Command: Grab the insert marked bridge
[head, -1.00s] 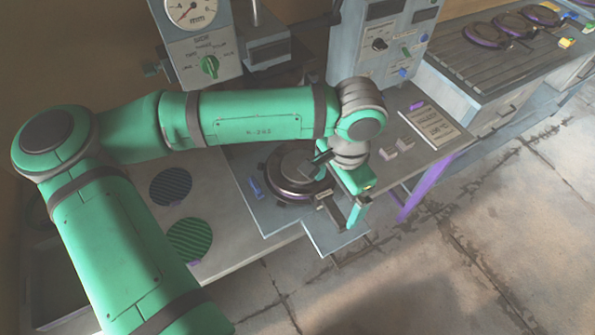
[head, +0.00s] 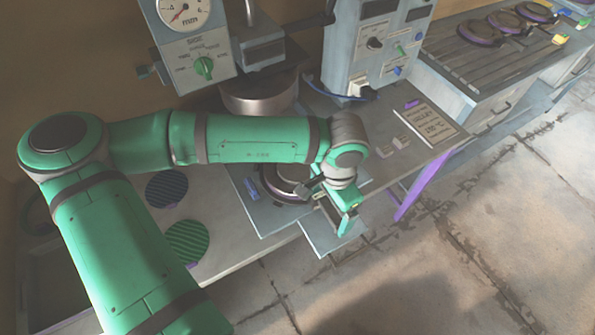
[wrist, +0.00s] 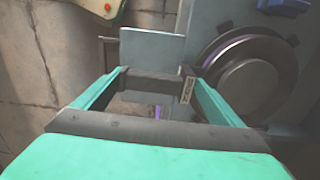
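My gripper (head: 332,208) is over the front edge of the bench, beside the round metal press plate (head: 283,184). In the wrist view its two teal fingers (wrist: 160,80) stand wide apart. A dark bar (wrist: 150,74) spans the gap between the fingertips. A small pale tag (wrist: 186,90) with dark lettering sits at its right end, by the right finger; the lettering is too small to read, so I cannot tell if it says bridge. Whether the fingers touch the bar is not clear. In the head view the bar is partly hidden by my gripper.
A grey metal plate (wrist: 152,45) lies just beyond the bar. The round press plate (wrist: 248,82) is close on the right. Blue (head: 167,189) and green (head: 187,241) ribbed discs lie left. Two small pale blocks (head: 401,143) and a sign (head: 430,124) lie right.

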